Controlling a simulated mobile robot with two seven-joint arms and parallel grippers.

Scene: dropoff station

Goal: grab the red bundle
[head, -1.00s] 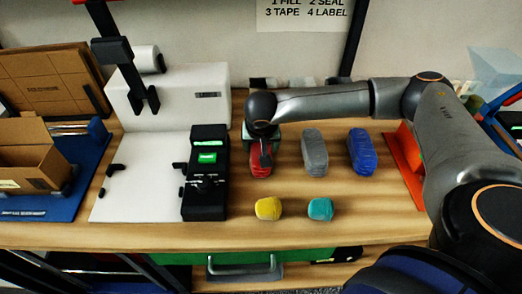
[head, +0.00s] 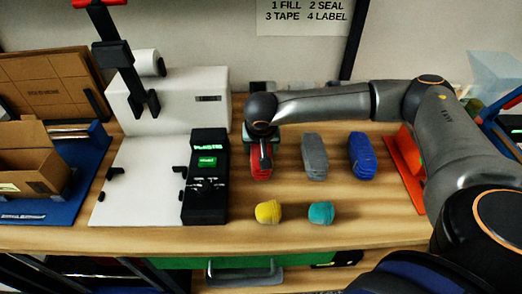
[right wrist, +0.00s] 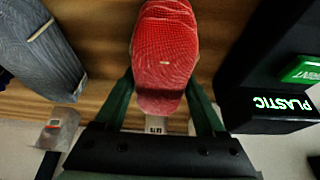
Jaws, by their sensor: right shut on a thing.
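The red bundle (head: 261,170) is on the wooden table, just right of the black device with green displays. My right gripper (head: 261,153) comes down over its far end and covers that part in the head view. In the right wrist view the red bundle (right wrist: 165,55) lies between the two green fingers of my right gripper (right wrist: 166,100), which are shut on it. I cannot tell whether it is clear of the table. My left gripper is not in view.
A grey bundle (head: 314,157) and a blue bundle (head: 362,155) stand to the right. A yellow item (head: 268,212) and a teal item (head: 320,212) lie nearer the front. The black device (head: 205,175) is close on the left. An open cardboard box (head: 30,170) sits far left.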

